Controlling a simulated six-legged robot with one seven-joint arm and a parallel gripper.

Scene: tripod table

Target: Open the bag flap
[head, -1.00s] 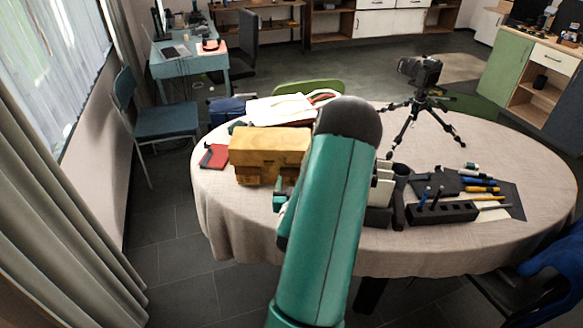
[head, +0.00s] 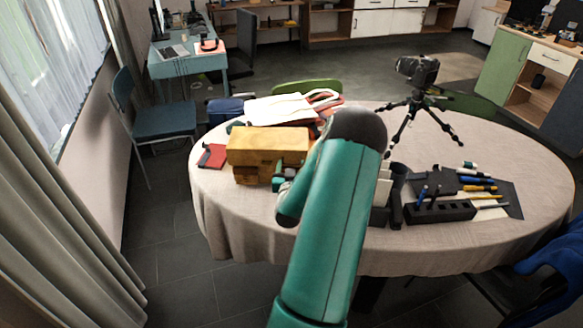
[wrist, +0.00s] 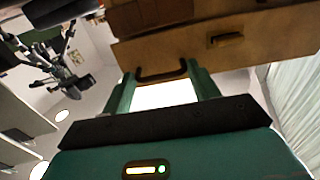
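The yellow-brown bag (head: 268,142) stands on the left part of the round table, its flap lying down over the box body. In the wrist view the bag's tan panel (wrist: 270,38) fills the top right, with a small dark fitting on it. My gripper (wrist: 162,72) is open, its two teal fingers wide apart. A dark brown loop (wrist: 162,76) at the panel's edge shows between the fingertips. I cannot tell whether the fingers touch it. In the head view my arm hides most of the gripper, which is at the bag's front right corner.
A white tote (head: 280,108) lies behind the bag and a red notebook (head: 212,157) left of it. A camera on a tripod (head: 418,95) stands at the back right. A black tool holder (head: 440,211) and pens are on the right of the table (head: 530,170).

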